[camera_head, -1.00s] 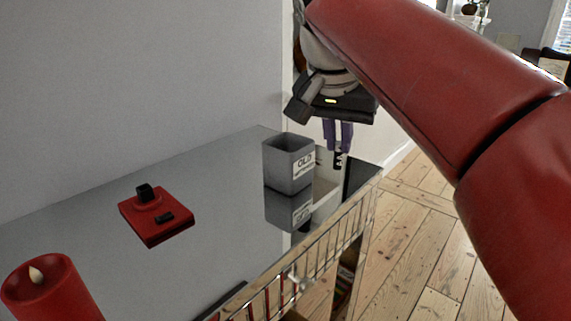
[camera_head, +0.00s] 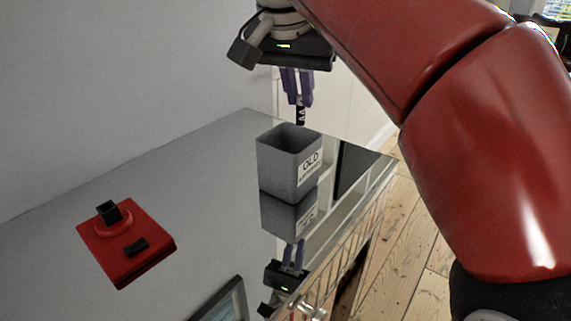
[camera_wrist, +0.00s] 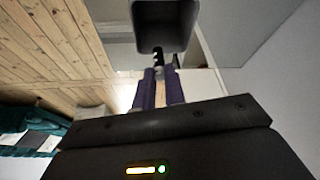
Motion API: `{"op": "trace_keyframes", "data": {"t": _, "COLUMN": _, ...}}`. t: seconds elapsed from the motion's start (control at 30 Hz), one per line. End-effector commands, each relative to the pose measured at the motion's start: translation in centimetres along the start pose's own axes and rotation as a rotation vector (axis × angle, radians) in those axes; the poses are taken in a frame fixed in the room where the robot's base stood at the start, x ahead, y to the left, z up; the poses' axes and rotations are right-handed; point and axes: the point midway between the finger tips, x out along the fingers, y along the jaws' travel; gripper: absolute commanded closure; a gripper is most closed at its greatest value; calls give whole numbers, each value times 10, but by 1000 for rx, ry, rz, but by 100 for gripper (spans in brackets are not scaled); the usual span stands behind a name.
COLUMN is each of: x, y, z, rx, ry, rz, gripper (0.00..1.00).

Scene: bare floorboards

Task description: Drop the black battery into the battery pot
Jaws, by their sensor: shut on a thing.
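My gripper (camera_head: 299,104) is shut on the black battery (camera_head: 301,115), which hangs upright below the purple fingers. The battery pot (camera_head: 290,165) is a grey square open-topped pot with a white label reading OLD, standing on the glossy tabletop. In the head view the battery is above the pot's rim height, over or behind its far side; the exact depth is hard to tell. In the wrist view, the battery (camera_wrist: 158,56) shows between the fingertips (camera_wrist: 158,75), in front of the pot's opening (camera_wrist: 163,25). The inside of the pot is mostly hidden in the head view.
A red base (camera_head: 150,262) with a small black holder and a black piece stands on the left of the reflective table (camera_head: 205,190). A dark frame (camera_head: 225,300) shows at the table's front. Wooden floor (camera_head: 405,225) lies to the right.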

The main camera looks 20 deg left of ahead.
Motion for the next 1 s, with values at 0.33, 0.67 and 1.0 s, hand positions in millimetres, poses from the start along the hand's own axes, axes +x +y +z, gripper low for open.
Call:
{"op": "trace_keyframes", "data": {"t": 0.33, "x": 32, "y": 0, "z": 13, "rx": 0, "ry": 0, "rz": 0, "gripper": 100}}
{"op": "trace_keyframes", "data": {"t": 0.67, "x": 32, "y": 0, "z": 13, "rx": 0, "ry": 0, "rz": 0, "gripper": 100}}
{"op": "trace_keyframes", "data": {"t": 1.0, "x": 32, "y": 0, "z": 13, "rx": 0, "ry": -1, "rz": 0, "gripper": 63}}
